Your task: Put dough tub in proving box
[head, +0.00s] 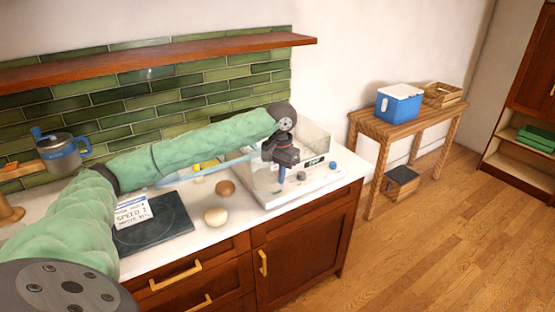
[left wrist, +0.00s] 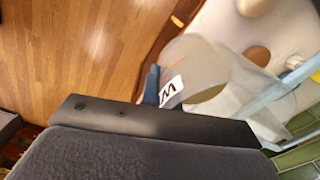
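My left gripper (head: 281,174) points down over the white proving box (head: 318,181), which has clear walls, knobs and a small display. In the left wrist view its blue fingers (left wrist: 151,86) are close together at the wall of a translucent dough tub (left wrist: 205,62) with a white letter label. The gripper appears shut on that wall. The tub looks tilted in the wrist view, with something beige showing through. In the head view the tub is hard to make out against the clear box. I cannot tell whether it touches the box floor. My right gripper is out of view.
A brown egg-like object (head: 225,188) and a pale one (head: 215,217) lie on the counter beside a dark slab (head: 160,226) with a printed card (head: 132,211). A blue-lidded jug (head: 62,154) stands far left. A wooden table (head: 405,123) holds a blue cooler (head: 399,104).

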